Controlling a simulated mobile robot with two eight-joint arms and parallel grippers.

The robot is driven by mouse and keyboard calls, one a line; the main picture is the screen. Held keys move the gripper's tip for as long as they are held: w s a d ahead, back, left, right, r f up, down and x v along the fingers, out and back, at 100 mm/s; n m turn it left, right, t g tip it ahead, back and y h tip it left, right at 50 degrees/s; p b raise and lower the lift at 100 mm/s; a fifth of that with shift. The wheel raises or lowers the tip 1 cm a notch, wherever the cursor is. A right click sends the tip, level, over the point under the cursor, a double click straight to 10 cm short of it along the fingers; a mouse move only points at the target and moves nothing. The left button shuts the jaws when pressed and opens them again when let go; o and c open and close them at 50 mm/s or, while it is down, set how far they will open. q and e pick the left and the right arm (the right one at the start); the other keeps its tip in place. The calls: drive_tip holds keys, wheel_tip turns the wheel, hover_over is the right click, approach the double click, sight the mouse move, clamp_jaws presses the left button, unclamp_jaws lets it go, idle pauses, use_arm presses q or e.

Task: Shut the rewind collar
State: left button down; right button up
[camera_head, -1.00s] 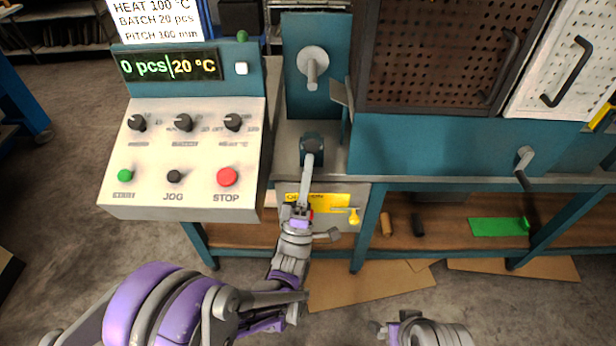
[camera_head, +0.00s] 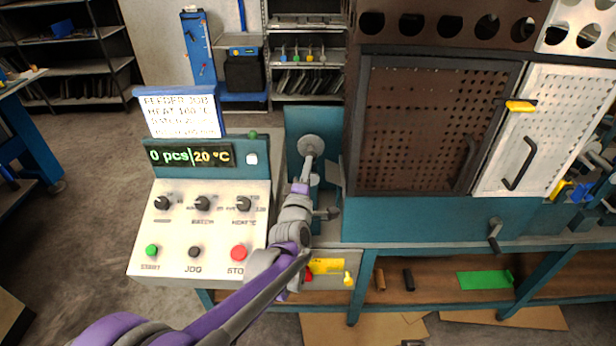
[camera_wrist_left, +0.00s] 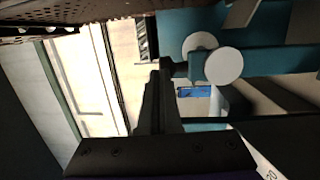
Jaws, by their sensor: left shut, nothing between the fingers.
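A grey round disc with a short lever (camera_head: 311,147) is mounted on the teal upright panel right of the control console. I cannot tell for certain whether it is the rewind collar. My left gripper (camera_head: 307,176) is shut and empty, reaching up to just below this disc and lever. In the left wrist view the closed dark fingers (camera_wrist_left: 161,75) end close beside a dark knob (camera_wrist_left: 180,67) by two pale round discs (camera_wrist_left: 224,66); whether they touch is unclear. A second, lower spindle is mostly hidden behind the left gripper. My right gripper is out of view.
The control console (camera_head: 200,225) stands close on the left, with a red STOP button (camera_head: 239,253). A brown perforated door (camera_head: 430,125) and a white perforated door (camera_head: 545,130) are on the right. A crank handle (camera_head: 494,235) sticks out of the teal front.

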use_arm(q)
drive_tip(key=w, duration=0.1)
drive_tip(key=w+r, duration=0.1)
drive_tip(key=shift+w+p, duration=0.3)
drive_tip(key=shift+p, duration=0.05)
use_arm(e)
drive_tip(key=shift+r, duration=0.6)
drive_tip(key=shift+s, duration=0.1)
